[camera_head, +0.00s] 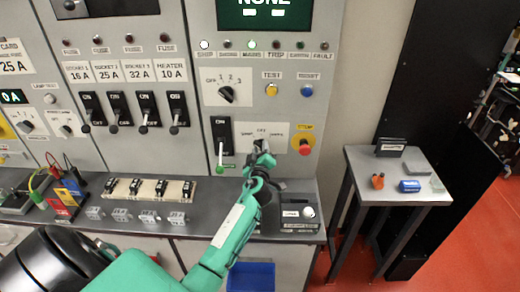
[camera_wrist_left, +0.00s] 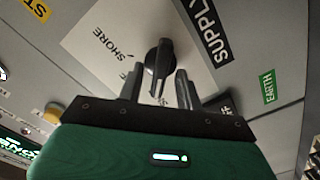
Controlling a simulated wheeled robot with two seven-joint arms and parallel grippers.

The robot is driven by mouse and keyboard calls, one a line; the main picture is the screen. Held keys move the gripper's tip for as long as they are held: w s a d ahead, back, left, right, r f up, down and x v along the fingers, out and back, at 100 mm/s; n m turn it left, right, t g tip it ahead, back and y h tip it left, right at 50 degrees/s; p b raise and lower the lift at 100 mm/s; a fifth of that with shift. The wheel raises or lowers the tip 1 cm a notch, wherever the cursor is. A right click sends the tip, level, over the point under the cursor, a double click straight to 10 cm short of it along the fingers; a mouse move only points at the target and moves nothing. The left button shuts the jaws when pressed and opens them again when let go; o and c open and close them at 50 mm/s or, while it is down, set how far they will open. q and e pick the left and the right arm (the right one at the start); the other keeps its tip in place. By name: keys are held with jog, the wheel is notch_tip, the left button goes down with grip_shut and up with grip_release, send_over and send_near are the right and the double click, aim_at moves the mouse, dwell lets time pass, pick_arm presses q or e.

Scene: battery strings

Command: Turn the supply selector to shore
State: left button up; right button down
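The supply selector is a black knob (camera_wrist_left: 161,62) on a white plate (camera_head: 245,139) in the right-hand panel. In the left wrist view the plate carries the word SHORE at the knob's upper left, and a black SUPPLY label (camera_wrist_left: 206,28) sits beside it. The knob's grip, with a pale line near its end, extends down in that view towards my fingers. My left gripper (camera_wrist_left: 158,86) is open, its fingertips on either side of the grip, with gaps visible. In the head view the gripper (camera_head: 262,157) covers most of the knob. My right gripper is not in view.
A red stop button (camera_head: 305,147) sits just right of the selector, and a green-tipped lever (camera_head: 220,168) to its left. A rotary switch (camera_head: 227,94) is above. Below, the console ledge holds a box with a white knob (camera_head: 308,212). A side table (camera_head: 400,194) stands right.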

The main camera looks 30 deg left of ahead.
pick_arm(q)
grip_shut()
jog(key=shift+f+m+b, duration=0.15)
jog(key=shift+m+b, duration=1.1)
jog(key=shift+m, duration=0.25)
jog(key=m+b, duration=0.1)
jog(key=m, duration=0.9)
jog(key=m+b, duration=0.1)
jog(key=m, duration=0.3)
jog(key=shift+w+d+m+b, duration=0.2)
jog(key=shift+d+m+b, duration=0.15)
jog(key=shift+d+m, duration=0.05)
jog(key=shift+m, duration=0.3)
